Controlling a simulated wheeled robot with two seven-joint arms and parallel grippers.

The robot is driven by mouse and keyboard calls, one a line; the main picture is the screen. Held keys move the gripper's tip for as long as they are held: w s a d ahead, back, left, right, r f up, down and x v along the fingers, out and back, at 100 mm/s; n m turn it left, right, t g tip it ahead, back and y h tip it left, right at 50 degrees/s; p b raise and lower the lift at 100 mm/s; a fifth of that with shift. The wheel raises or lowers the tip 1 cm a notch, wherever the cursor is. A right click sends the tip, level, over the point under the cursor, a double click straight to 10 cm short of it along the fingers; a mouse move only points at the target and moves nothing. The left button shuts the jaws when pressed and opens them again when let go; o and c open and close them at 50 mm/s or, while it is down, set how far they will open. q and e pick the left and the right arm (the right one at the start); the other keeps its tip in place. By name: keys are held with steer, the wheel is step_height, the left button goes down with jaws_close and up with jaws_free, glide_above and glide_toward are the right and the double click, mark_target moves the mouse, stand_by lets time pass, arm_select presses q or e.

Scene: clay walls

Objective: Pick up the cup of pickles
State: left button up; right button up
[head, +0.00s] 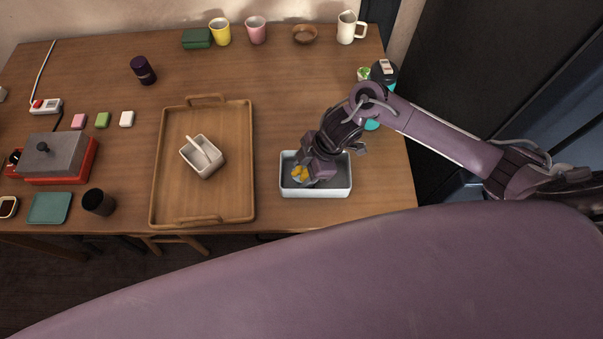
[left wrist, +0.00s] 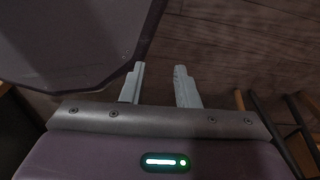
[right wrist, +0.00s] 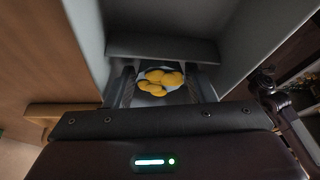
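The cup of pickles (right wrist: 160,83), a small pale cup with yellow pieces in it, is inside the white rectangular bin (head: 316,190). In the head view its yellow top (head: 301,173) shows, partly covered by my right gripper (head: 309,170). In the right wrist view, the fingers of my right gripper (right wrist: 165,88) stand apart on either side of the cup, and I see no clear grip on it. My left gripper (left wrist: 160,85) is open and empty, over the dark floor, and out of the head view.
A wooden tray (head: 160,189) with a white holder (head: 203,157) is left of the bin. A dark-lidded container (head: 384,72) and a small green-topped item (head: 364,73) stand behind my right arm. Cups line the back edge. Table between tray and bin is clear.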

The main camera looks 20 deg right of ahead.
steer(key=c, duration=0.5)
arm_select(q)
steer(key=shift+s+a, duration=0.1)
steer(key=shift+s, duration=0.55)
arm_select(e)
steer(key=shift+c, duration=0.4)
